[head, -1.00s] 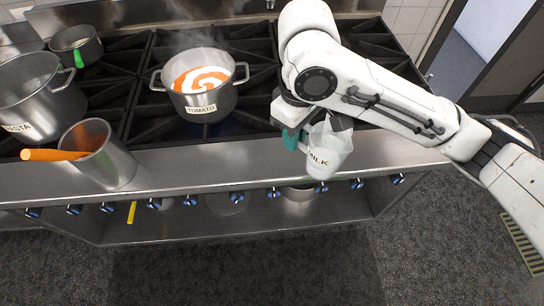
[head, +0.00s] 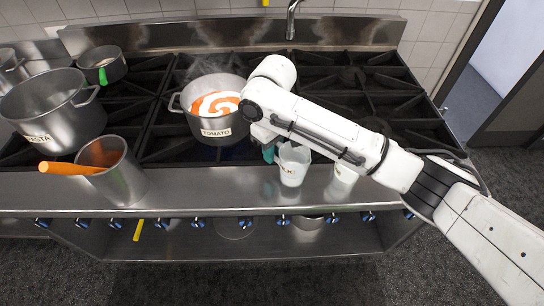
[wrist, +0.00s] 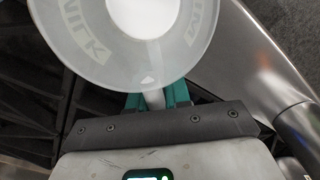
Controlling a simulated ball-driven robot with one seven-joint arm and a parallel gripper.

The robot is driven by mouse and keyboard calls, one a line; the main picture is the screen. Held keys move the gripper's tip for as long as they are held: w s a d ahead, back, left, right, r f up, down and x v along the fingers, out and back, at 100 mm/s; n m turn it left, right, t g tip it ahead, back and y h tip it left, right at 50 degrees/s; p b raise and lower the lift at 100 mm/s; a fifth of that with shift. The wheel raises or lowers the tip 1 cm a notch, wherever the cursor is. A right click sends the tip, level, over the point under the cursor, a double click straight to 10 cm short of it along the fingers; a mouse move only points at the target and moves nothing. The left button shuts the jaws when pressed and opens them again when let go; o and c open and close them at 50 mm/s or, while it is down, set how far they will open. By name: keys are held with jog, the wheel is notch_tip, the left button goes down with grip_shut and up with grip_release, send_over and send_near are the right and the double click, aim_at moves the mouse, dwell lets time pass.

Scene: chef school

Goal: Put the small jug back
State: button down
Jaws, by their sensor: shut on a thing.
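The small jug (head: 293,165) is a translucent white vessel marked MILK. My gripper (head: 270,152) is shut on its handle side with teal fingers, which also show in the wrist view (wrist: 157,97). The jug looks about upright, in front of and to the right of the tomato pot (head: 212,118), by the stove's front ledge. Whether its base touches the ledge cannot be told. In the wrist view the jug (wrist: 85,60) is seen from above, with white at its bottom. My arm covers part of the jug's top in the head view.
Another white container (head: 342,178) stands on the steel ledge (head: 220,195) to the right, partly behind my arm. A steel container (head: 118,175) with an orange handle sticking out and the pasta pot (head: 50,115) are at left. The tomato pot steams, with a white swirl on orange.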

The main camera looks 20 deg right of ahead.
jog(key=shift+w+f+p, duration=0.15)
jog(key=shift+f+p, duration=0.35)
jog(key=shift+f, duration=1.2)
jog(key=shift+f, duration=0.1)
jog(key=c, duration=1.1)
grip_release()
notch_tip(320, 180, up, 12)
jog(key=shift+w+r+b, duration=0.1)
jog(key=shift+r+b, duration=0.05)
jog(key=shift+b, duration=0.8)
